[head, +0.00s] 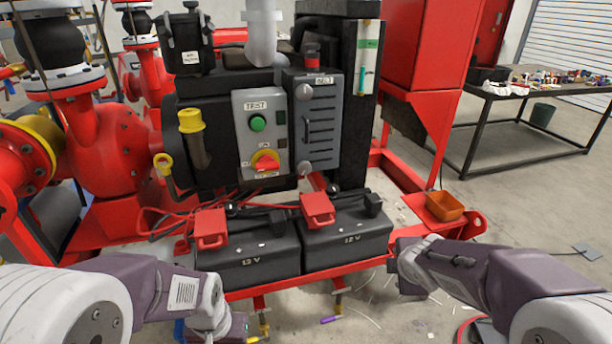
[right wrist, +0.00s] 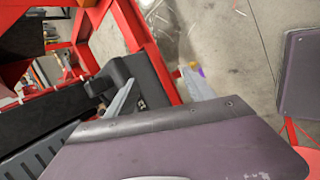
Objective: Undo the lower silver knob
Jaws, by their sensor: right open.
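The lower silver knob (head: 304,168) sits at the lower left corner of the dark louvred cover (head: 321,125) on the pump skid. A matching upper silver knob (head: 304,92) is at the cover's upper left. My right gripper (head: 412,248) is to the right of and below the lower knob, beside the right battery and apart from the knob. In the right wrist view its two grey fingers (right wrist: 160,92) are spread with nothing held between them; the knobs are not seen there. My left gripper (head: 236,326) is low, in front of the left battery; its fingers are not clearly visible.
Two black batteries (head: 250,262) with red terminal covers stand below the cover. A grey test panel (head: 258,130) with a green button and red switch is left of it. An orange bin (head: 444,206) sits on the red frame at right. Open floor lies beyond.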

